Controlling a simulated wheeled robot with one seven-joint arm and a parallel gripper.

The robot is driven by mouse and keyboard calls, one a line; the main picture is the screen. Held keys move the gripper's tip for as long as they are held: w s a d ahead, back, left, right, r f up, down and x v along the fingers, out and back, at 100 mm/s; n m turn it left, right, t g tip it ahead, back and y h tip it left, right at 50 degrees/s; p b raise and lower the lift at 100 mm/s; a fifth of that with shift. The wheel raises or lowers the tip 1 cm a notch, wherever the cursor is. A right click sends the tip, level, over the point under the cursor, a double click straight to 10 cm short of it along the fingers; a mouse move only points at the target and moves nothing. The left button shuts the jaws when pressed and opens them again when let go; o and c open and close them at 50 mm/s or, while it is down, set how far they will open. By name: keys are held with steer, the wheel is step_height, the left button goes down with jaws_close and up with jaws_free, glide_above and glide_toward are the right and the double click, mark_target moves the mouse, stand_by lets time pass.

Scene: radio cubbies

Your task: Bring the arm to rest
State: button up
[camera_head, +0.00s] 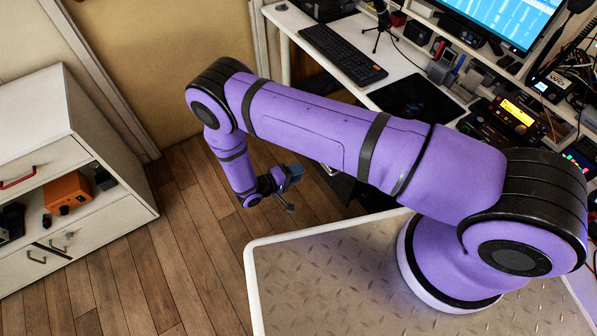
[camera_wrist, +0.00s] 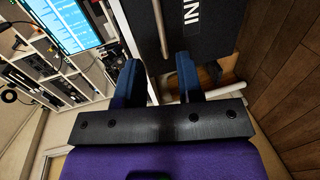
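My purple arm (camera_head: 330,130) reaches out to the left over the floor, with its forearm hanging down. My gripper (camera_head: 291,187) is at its lower end, low between the white cabinet and the desk, and is small in the head view. In the wrist view my gripper (camera_wrist: 158,62) shows two blue fingers standing apart. Nothing is held between them.
A white cabinet (camera_head: 90,150) with an orange box (camera_head: 67,193) stands at the left. A desk (camera_head: 300,35) with a keyboard (camera_head: 342,52) and monitor (camera_head: 515,18) is beyond my arm. A black lettered panel (camera_wrist: 215,30) lies beyond the fingers. Wood floor (camera_head: 195,250) is clear.

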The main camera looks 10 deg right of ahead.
stand_by(0.3)
steer(key=w+d+r+m+g+y, duration=0.2)
steer(key=w+r+g, duration=0.15)
steer(key=r, duration=1.15)
steer(key=w+d+r+m+g+y, duration=0.1)
steer(key=w+r+m+g+y, duration=0.2)
steer(key=r, duration=1.3)
steer(key=s+d+r+y, duration=0.2)
steer(key=d+r, duration=0.2)
steer(key=r, duration=0.6)
steer(key=s+d+r+y, duration=0.2)
steer(key=s+d+r, duration=0.15)
steer(key=r, duration=0.65)
steer(key=s+d+r+t+y, duration=0.2)
steer(key=s+r, duration=0.5)
steer(key=s, duration=0.4)
steer(key=s+d+r+n+t+y, duration=0.1)
steer(key=s+d+r+t+y, duration=0.2)
steer(key=s+d+r, duration=0.3)
steer(key=s+r+t, duration=0.1)
steer(key=s, duration=0.4)
steer(key=shift+s+d+r+y, duration=0.3)
steer(key=shift+r, duration=0.05)
